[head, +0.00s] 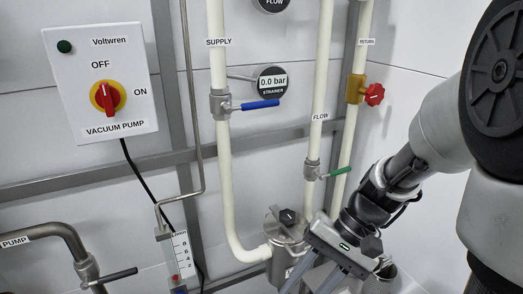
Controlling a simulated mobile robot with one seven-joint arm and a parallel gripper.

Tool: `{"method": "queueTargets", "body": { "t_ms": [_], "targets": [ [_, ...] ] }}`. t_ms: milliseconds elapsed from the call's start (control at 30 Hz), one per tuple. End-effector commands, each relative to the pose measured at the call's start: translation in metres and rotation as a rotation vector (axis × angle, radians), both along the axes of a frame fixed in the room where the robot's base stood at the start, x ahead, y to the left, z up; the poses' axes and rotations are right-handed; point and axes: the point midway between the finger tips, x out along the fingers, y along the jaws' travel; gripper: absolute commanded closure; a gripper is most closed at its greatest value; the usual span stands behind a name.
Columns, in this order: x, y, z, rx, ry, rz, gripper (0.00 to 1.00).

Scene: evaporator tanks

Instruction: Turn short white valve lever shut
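No short white valve lever shows in the head view. My gripper (314,283) points down and left at the bottom centre, in front of the strainer body. Its two fingers stand apart, so it looks open. The fingertips run out of the bottom edge, so what lies between or below them is hidden.
A red handwheel (375,94) sits on the return pipe. A metal strainer (285,238) stands close behind my gripper. A vacuum pump switch box (100,80), a strainer gauge (272,82) and a flow tube (180,258) are to the left. My arm covers the right side.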

Motion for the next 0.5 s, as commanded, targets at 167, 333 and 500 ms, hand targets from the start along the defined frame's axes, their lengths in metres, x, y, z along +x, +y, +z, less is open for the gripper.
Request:
{"method": "queueTargets", "body": {
  "t_ms": [167, 333, 500],
  "targets": [
    [0.021, 0.016, -0.073, 0.302, 0.210, -0.197, 0.67],
    [0.054, 0.020, -0.130, 0.599, 0.332, -0.433, 0.67],
    [0.088, 0.007, -0.193, 0.874, 0.392, -0.712, 0.67]
  ]
}}
